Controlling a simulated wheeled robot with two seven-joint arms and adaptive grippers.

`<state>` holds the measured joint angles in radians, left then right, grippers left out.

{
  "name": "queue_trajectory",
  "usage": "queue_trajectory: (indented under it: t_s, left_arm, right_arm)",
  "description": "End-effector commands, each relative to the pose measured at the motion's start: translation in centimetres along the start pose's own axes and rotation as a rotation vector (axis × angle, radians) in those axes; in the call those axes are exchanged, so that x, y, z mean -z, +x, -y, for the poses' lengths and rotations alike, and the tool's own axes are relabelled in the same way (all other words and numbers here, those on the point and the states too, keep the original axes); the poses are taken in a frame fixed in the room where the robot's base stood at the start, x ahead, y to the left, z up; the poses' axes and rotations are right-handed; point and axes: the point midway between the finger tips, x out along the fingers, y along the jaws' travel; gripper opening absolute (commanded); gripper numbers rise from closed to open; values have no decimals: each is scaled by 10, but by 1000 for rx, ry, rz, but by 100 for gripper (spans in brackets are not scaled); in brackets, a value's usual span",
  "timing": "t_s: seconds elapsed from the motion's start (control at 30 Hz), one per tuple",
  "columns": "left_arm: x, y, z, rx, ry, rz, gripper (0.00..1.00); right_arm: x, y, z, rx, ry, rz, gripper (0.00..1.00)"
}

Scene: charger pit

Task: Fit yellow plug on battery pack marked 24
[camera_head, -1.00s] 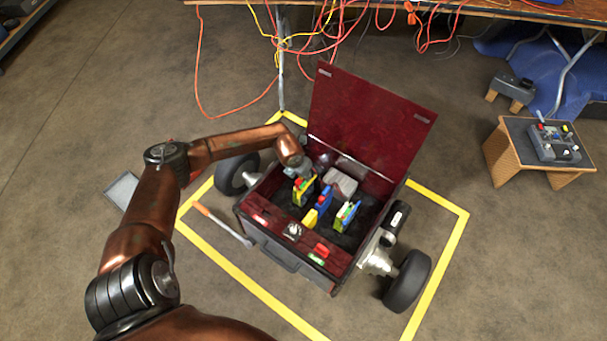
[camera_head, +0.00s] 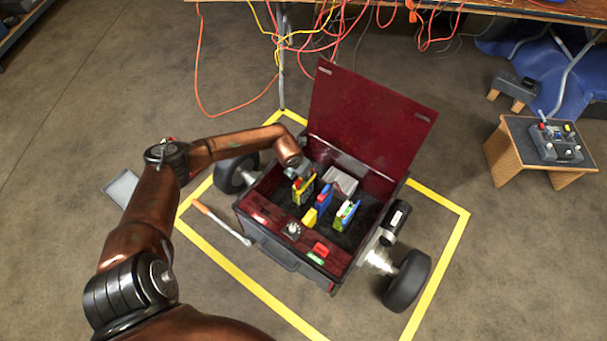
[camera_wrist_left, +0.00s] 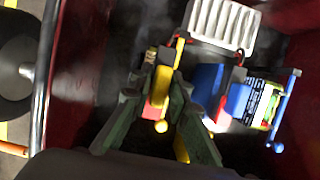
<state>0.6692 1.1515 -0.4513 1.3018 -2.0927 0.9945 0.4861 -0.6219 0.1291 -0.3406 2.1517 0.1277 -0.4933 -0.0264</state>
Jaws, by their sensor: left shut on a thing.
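An open dark red box (camera_head: 275,240) holds several upright battery packs: a yellow one (camera_head: 303,194) at the left, a blue one (camera_head: 324,199) in the middle and a yellow-green one (camera_head: 346,215) at the right. I cannot read a 24 on any. My left gripper (camera_head: 302,177) reaches into the box above the left pack. In the left wrist view its fingers (camera_wrist_left: 160,108) are shut around a yellow plug (camera_wrist_left: 158,88) with red beside it. The fingers hide part of it, so I cannot tell whether it touches the pack. My right gripper is out of view.
The raised lid (camera_head: 367,125) stands behind the packs. A ribbed light grey block (camera_wrist_left: 222,22) lies at the box's back. A yellow block (camera_head: 309,217) sits near the front. Wheels (camera_head: 407,282) flank the box. A small table (camera_head: 520,150) stands at the right.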

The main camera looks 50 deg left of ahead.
Motion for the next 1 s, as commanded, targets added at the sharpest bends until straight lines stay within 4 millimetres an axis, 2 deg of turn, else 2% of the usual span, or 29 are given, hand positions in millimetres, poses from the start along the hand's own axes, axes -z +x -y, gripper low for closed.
queue_trajectory:
  t_s: [0.87,0.9,1.0]
  left_arm:
    - [5,16,0,0,0,1,0]
    - [4,16,0,1,0,1,18]
    - [4,16,0,1,0,1,25]
  right_arm:
    - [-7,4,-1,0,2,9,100]
    - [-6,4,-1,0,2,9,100]
    - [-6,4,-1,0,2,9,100]
